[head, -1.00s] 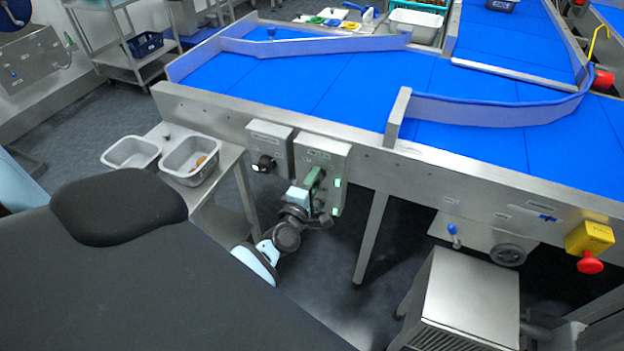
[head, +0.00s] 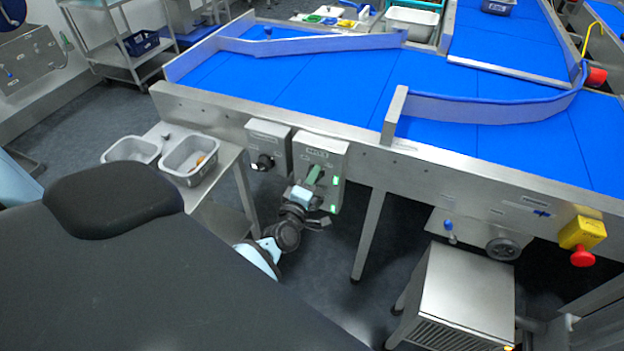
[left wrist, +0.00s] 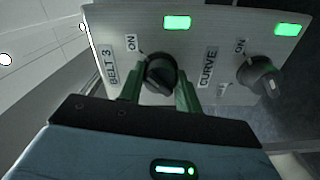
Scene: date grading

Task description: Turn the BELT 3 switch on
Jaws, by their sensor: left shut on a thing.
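The BELT 3 switch is a black rotary knob (left wrist: 160,72) on a grey steel control box (head: 333,196) fixed to the conveyor's front side. In the left wrist view its BELT 3 label is at its left, with an ON mark at its upper left. A green lamp (left wrist: 177,22) above it is lit. My left gripper (left wrist: 160,92) has its green fingers on either side of the knob and is shut on it. In the head view the left gripper (head: 314,176) is at the box front and hides the knob. My right gripper is not in view.
A second knob marked CURVE (left wrist: 260,77) sits beside it, under another lit green lamp (left wrist: 288,29). A smaller switch box (head: 268,145) is to the left. Steel pans (head: 190,160) stand on a side table. A red stop button (head: 583,256) is at far right.

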